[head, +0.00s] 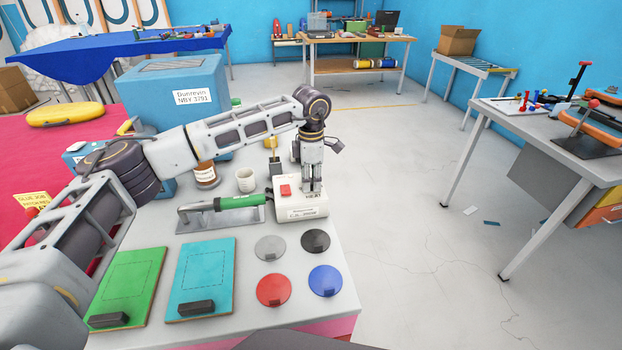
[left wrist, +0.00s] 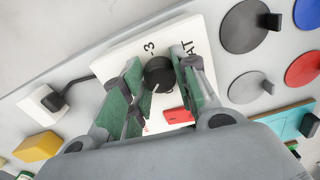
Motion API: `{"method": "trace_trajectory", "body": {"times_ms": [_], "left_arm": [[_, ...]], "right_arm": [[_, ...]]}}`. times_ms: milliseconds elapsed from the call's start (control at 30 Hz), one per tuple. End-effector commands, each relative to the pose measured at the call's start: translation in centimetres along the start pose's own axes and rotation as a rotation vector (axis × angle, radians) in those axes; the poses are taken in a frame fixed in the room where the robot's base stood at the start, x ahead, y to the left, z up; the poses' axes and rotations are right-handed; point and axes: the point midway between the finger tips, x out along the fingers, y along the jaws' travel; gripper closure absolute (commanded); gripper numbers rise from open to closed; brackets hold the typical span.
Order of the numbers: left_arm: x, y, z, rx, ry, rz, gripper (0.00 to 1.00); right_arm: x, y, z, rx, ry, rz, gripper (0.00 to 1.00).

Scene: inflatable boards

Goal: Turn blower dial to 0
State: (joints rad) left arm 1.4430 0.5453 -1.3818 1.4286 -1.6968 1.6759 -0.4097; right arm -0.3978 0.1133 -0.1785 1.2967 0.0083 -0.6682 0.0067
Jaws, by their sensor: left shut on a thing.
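The blower control box (head: 301,210) is a white block with a red switch (head: 286,190) near the front right of the table. The left wrist view shows its white top (left wrist: 140,58), the red switch (left wrist: 178,115) and the black round dial (left wrist: 159,73) with a pale pointer line. Part of the lettering, "3" and "AT", shows beside the dial. My left gripper (head: 313,187) reaches down onto the box; in the left wrist view its green-padded fingers (left wrist: 158,85) stand on either side of the dial, shut on it. The dial's zero mark cannot be made out. My right gripper is not in view.
Red (head: 274,289), blue (head: 325,280), grey (head: 270,248) and black (head: 316,241) discs lie in front. A white cup (head: 245,180) and brown jar (head: 206,175) stand behind.

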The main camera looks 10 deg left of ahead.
Motion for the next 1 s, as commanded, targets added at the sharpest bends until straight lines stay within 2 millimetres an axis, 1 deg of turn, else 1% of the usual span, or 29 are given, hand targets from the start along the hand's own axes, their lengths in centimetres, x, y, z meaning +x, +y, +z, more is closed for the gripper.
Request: {"method": "trace_trajectory", "body": {"times_ms": [100, 400, 1000], "left_arm": [[-0.1, 0.1, 0.0, -0.092, -0.001, 0.002, 0.94], [-0.1, 0.1, 0.0, -0.326, -0.001, 0.002, 0.94], [-0.1, 0.1, 0.0, -0.768, -0.002, 0.002, 0.94]], "right_arm": [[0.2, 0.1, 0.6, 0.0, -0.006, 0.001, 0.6], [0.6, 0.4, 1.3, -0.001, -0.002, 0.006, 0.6], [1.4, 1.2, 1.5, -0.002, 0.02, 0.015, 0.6]]}}
